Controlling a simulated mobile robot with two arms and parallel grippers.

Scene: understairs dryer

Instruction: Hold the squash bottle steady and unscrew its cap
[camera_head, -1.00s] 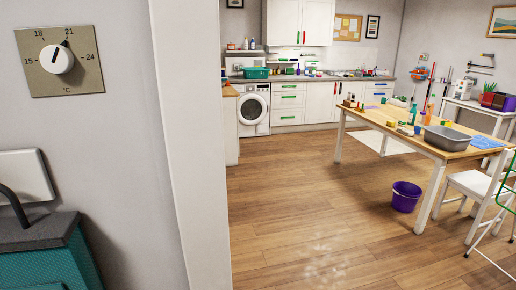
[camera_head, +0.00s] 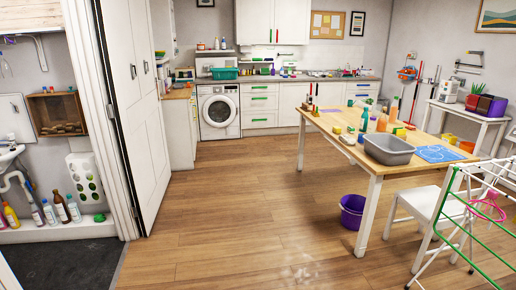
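I cannot tell which bottle is the squash bottle at this distance. In the head view an orange bottle (camera_head: 393,109) and a smaller orange one (camera_head: 381,123) stand upright on the wooden table (camera_head: 350,152). A green-teal bottle (camera_head: 363,121) stands beside them. Several more bottles (camera_head: 61,208) stand low in the alcove at the left. Their caps are too small to make out. Neither of my grippers is in view.
A grey basin (camera_head: 389,149) sits on the table. A purple bucket (camera_head: 352,211) stands on the floor by it. A white chair (camera_head: 428,214) and a drying rack (camera_head: 470,225) are at the right. The wooden floor (camera_head: 235,205) in the middle is clear.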

